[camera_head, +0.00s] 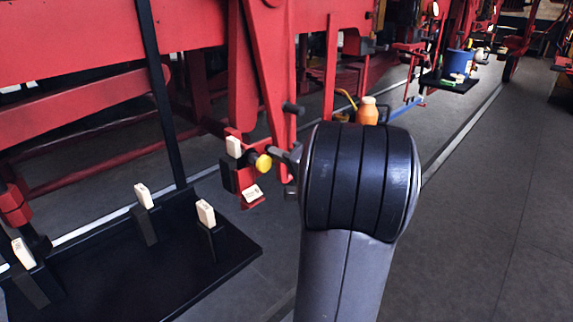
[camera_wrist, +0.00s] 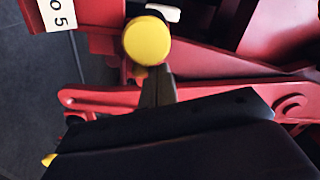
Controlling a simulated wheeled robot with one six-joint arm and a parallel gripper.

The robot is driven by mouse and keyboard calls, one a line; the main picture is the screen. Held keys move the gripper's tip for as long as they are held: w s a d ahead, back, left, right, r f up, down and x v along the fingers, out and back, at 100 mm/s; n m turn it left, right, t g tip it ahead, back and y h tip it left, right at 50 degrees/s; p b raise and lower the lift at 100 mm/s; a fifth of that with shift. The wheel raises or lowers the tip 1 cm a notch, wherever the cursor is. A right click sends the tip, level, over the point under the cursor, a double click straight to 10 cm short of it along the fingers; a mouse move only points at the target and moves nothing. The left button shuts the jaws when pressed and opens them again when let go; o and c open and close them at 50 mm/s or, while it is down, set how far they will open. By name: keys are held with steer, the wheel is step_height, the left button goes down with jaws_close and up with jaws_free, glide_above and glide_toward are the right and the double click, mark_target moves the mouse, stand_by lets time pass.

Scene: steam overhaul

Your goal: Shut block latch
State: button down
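The block latch shows as a round yellow knob (camera_head: 263,162) on a small red and black bracket (camera_head: 243,176) at the lower frame of the red machine. In the wrist view the yellow knob (camera_wrist: 147,40) is large, near the top. My gripper (camera_head: 287,156) reaches in from the right, its tip close beside the knob. In the wrist view my gripper's fingers (camera_wrist: 158,86) are together in the middle, pointing up at the knob's lower edge. I see nothing between them. Whether they touch the knob I cannot tell.
A numbered white tag (camera_head: 252,193) hangs under the bracket. A black tray (camera_head: 190,275) with several white-tagged upright holders stands at the left. An orange bottle (camera_head: 368,110) is behind my arm. A blue bucket (camera_head: 459,62) sits farther back. The floor at right is clear.

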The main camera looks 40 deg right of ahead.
steer(key=shift+w+a+f, duration=0.15)
steer(key=shift+w+a, duration=0.1)
steer(key=shift+w, duration=0.35)
steer(key=shift+a, duration=0.15)
steer(key=shift+r, duration=0.25)
steer(key=shift+s+r, duration=0.15)
steer(key=shift+r, duration=0.5)
steer(key=shift+r, duration=0.15)
